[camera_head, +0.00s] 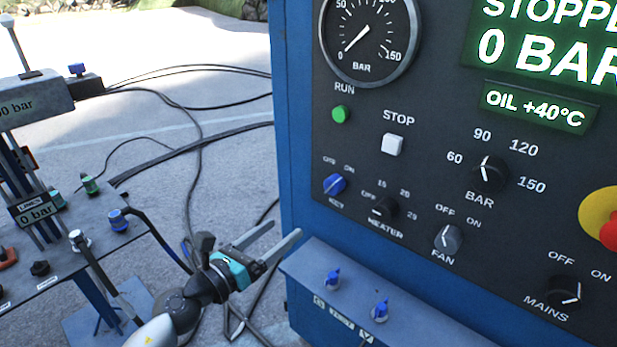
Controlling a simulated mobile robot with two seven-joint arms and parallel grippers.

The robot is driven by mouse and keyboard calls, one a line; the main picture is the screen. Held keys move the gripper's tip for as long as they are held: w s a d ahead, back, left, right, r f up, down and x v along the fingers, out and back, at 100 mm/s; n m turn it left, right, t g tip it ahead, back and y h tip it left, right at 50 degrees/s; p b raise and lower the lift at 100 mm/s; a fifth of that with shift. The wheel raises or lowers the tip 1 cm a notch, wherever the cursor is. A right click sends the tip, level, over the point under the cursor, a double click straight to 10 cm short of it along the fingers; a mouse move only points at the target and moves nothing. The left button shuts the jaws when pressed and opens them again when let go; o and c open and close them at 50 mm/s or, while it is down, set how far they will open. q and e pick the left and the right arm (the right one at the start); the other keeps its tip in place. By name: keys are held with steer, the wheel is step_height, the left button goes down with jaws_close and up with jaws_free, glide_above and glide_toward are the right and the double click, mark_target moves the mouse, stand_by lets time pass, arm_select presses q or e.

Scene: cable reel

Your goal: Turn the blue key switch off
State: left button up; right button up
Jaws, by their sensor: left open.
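The blue key switch (335,184) sits low on the left side of the dark control panel. OFF and ON labels stand above it and a KEY label below it. Its handle looks slanted toward the upper right, the ON side, though it is small in view. My left gripper (286,230) is open and empty, below and left of the switch and apart from it, with its fingers pointing right toward the blue cabinet. My right gripper is not in view.
The heater knob (383,208) and fan knob (447,238) are right of the key switch. A ledge (400,315) with two blue valves (333,279) juts out below the panel. A bench with gauges (50,265) stands at left. Cables (190,150) lie on the floor.

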mark_target(327, 191)
arm_select(q)
steer(key=shift+m, duration=0.7)
steer(key=x, duration=0.4)
steer(key=r+b+x, duration=0.1)
steer(key=x, duration=0.9)
steer(key=shift+s+d+r+b, duration=0.15)
steer(key=shift+r+b, duration=0.1)
steer(key=shift+b, duration=0.05)
steer(key=shift+x, duration=0.8)
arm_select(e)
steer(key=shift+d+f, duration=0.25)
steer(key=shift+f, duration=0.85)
arm_select(q)
steer(key=shift+r, duration=0.15)
steer(key=shift+c, duration=0.3)
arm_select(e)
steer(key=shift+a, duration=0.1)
arm_select(q)
steer(key=shift+c, duration=0.7)
jaws_close()
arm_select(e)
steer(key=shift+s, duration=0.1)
